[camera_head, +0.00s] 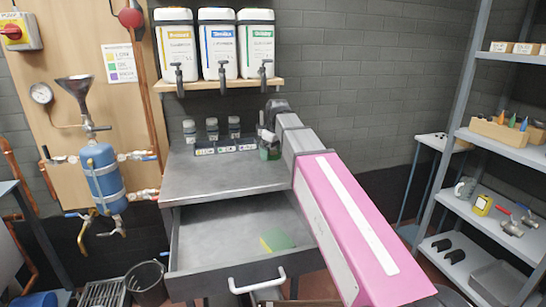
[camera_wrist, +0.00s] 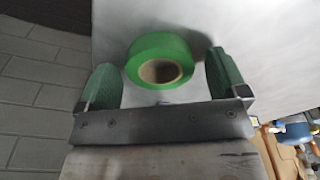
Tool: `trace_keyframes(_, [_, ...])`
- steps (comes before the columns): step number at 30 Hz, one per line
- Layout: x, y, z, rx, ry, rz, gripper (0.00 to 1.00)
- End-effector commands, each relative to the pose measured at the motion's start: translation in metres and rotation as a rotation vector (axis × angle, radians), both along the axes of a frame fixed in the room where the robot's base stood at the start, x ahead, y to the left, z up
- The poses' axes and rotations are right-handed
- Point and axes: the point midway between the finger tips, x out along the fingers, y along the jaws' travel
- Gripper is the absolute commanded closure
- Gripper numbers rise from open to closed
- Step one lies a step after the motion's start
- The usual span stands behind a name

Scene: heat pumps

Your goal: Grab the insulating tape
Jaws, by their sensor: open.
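The insulating tape, a green roll with a pale brown core, shows in the wrist view (camera_wrist: 178,48). It rests on a grey surface between the two green finger pads of my gripper (camera_wrist: 160,78). The fingers are open, one on each side of the roll, with a visible gap at least on the left. In the head view my gripper (camera_head: 268,138) is at the back right of the grey worktop (camera_head: 225,178). Green shows under it there, but I cannot tell tape from finger pads.
The drawer (camera_head: 215,240) below the worktop is open, with a yellow-green sponge-like block (camera_head: 277,240) inside. Small jars (camera_head: 212,128) stand in a rack left of my gripper. A shelf unit (camera_head: 500,150) stands at the right.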

Motion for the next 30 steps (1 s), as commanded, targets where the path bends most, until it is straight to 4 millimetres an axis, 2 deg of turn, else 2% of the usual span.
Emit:
trace_keyframes(2, [0.000,0.000,0.000,0.000,0.000,0.000,0.08])
trace_keyframes(7, [0.000,0.000,0.000,0.000,0.000,0.000,0.59])
trace_keyframes(20, [0.000,0.000,0.004,0.000,0.000,0.000,0.60])
trace_keyframes(26, [0.001,0.000,0.018,0.000,0.000,0.000,0.60])
trace_keyframes(30, [0.001,0.000,0.037,0.001,-0.001,0.000,0.60])
